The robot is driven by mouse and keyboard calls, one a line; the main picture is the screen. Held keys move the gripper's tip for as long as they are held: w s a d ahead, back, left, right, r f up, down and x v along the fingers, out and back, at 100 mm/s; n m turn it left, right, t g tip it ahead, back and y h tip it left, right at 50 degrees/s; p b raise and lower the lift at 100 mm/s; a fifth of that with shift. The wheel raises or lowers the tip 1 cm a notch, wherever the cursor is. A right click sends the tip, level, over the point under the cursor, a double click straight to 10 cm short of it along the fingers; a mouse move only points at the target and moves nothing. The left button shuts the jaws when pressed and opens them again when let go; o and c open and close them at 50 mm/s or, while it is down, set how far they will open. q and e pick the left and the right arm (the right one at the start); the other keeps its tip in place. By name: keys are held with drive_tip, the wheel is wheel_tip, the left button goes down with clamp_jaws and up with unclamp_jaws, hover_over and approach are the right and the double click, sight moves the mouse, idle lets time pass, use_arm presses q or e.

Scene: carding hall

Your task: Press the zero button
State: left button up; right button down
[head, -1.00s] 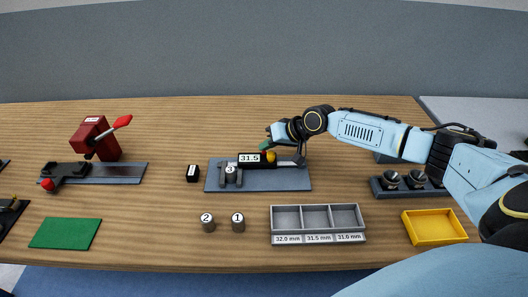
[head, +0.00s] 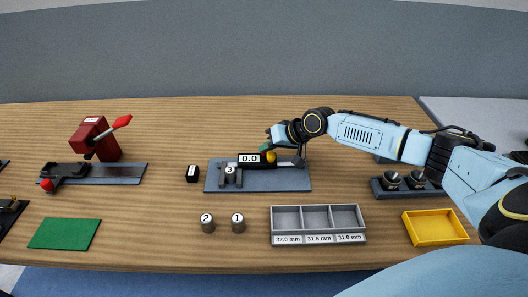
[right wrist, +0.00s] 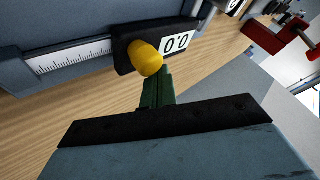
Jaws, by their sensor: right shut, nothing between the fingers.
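A caliper-like gauge lies on a blue-grey plate (head: 215,184). Its black display (head: 250,159) reads 0.0, and the display also shows in the right wrist view (right wrist: 176,43). A yellow knob (right wrist: 145,58) sits beside the digits. A metal cylinder marked 3 (head: 230,176) stands at the gauge's jaws. My right gripper (head: 266,146) is shut and empty, its green fingertips at the back of the display. In the right wrist view the fingertips (right wrist: 157,78) end right by the yellow knob. I cannot make out a separate zero button. My left gripper is out of view.
Cylinders marked 2 (head: 207,223) and 1 (head: 238,223) stand in front. A grey three-compartment tray (head: 318,226) and a yellow tray (head: 434,228) are at the front right.

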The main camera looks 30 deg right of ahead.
drive_tip(key=shift+r+p, duration=0.75)
wheel_tip(320, 180, up, 5)
drive_tip(key=p, duration=0.4)
drive_tip(key=shift+p, duration=0.35)
idle(0.3)
